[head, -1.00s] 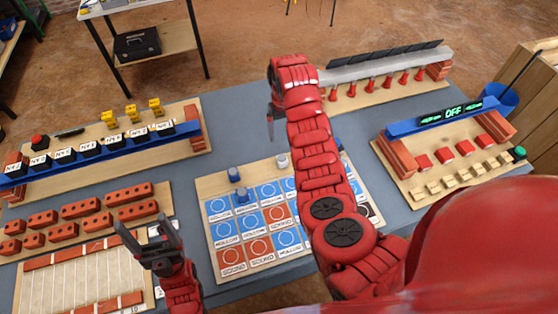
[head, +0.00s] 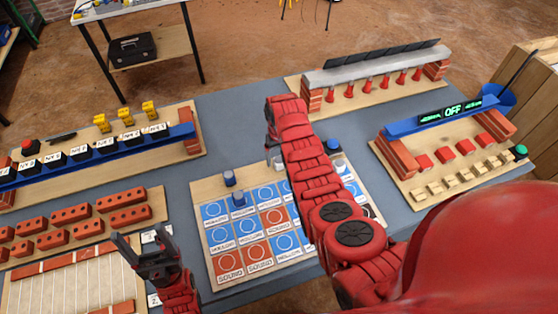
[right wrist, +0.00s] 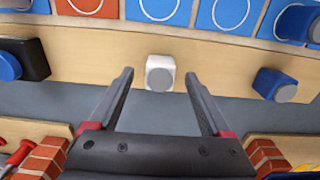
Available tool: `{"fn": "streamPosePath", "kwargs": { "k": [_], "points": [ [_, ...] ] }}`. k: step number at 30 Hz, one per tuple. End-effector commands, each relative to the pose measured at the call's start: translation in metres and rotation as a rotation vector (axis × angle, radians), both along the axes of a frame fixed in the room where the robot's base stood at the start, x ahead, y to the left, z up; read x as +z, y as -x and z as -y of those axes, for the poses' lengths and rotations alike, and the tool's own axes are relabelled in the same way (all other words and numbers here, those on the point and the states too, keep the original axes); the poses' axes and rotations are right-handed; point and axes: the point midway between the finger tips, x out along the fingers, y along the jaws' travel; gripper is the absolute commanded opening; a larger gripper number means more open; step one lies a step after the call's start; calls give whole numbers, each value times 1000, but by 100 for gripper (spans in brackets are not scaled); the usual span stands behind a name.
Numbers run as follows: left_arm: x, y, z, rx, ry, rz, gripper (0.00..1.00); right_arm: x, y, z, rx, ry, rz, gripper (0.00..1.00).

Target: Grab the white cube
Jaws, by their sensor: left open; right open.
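The white cube (right wrist: 160,64), with a grey round face, sits on the light wooden board (right wrist: 100,66) in the right wrist view. My right gripper (right wrist: 159,76) is open, and the cube shows between its two fingertips with a gap on each side. I cannot tell how far the fingertips are above the board. In the head view the cube (head: 279,162) is mostly hidden by my right gripper and arm. My left gripper (head: 144,238) is open and empty at the lower left, beside the board.
Blue cubes (right wrist: 268,82) (right wrist: 298,24) stand on the board to the right; a blue and black piece (right wrist: 18,60) is at the left.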

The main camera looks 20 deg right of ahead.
Motion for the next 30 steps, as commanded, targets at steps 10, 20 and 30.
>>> {"fn": "streamPosePath", "kwargs": {
  "k": [10,20,30],
  "points": [
    [9,0,0,0,0,0,77,-25,0,0,-2,1,-2,82],
    [9,0,0,0,0,0,77,-28,0,0,-1,1,0,82],
    [9,0,0,0,0,0,77,-27,0,0,-1,1,0,21]
  ]
}}
